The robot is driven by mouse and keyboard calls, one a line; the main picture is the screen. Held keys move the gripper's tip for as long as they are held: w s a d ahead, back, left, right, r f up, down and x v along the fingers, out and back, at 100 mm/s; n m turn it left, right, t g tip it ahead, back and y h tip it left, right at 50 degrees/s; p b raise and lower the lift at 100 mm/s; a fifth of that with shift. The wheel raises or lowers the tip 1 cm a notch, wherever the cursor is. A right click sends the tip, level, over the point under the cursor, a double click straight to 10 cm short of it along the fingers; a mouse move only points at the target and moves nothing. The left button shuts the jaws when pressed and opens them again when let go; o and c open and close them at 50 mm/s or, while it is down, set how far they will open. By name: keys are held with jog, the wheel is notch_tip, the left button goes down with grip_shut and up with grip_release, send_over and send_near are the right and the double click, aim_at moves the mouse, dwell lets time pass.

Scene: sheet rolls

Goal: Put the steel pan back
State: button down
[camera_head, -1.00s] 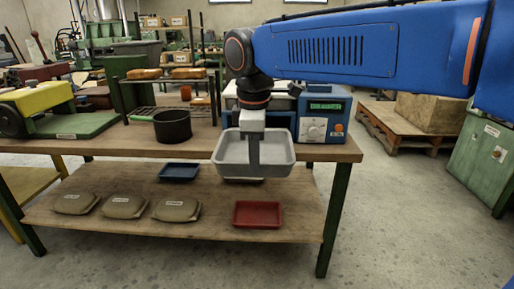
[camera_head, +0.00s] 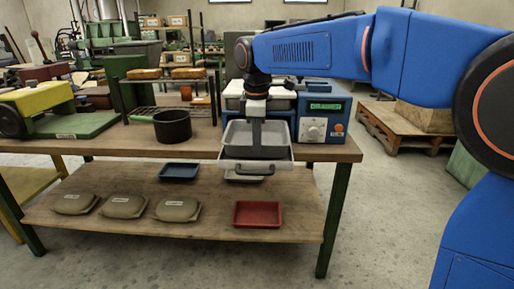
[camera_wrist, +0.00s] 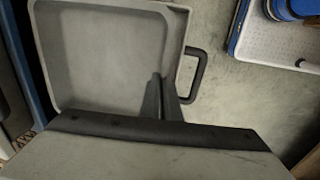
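The steel pan (camera_head: 236,137) is a grey rectangular tray with a dark handle (camera_head: 255,169) on its near side. It hangs in front of the bench's front edge, above the lower shelf. My gripper (camera_head: 255,140) points down over it, with its fingers at the pan's near wall. In the wrist view the pan (camera_wrist: 105,55) looks empty, with the handle (camera_wrist: 198,75) on its right. There my gripper's fingers (camera_wrist: 164,98) are close together at the wall beside the handle and look shut on it. The exact contact is partly hidden.
A blue instrument with a green display (camera_head: 324,118) stands on the bench behind the pan. A black pot (camera_head: 172,126) is to the left. The lower shelf holds a red tray (camera_head: 257,214), a blue tray (camera_head: 180,171) and several tan bags (camera_head: 124,207).

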jog(key=shift+f, duration=0.8)
jog(key=shift+f, duration=0.15)
jog(key=c, duration=2.3)
grip_release()
jog(key=r, duration=0.4)
jog(key=s+r, duration=0.1)
jog(key=r, duration=0.7)
jog(key=shift+s+r, duration=0.1)
jog(key=shift+s, duration=0.15)
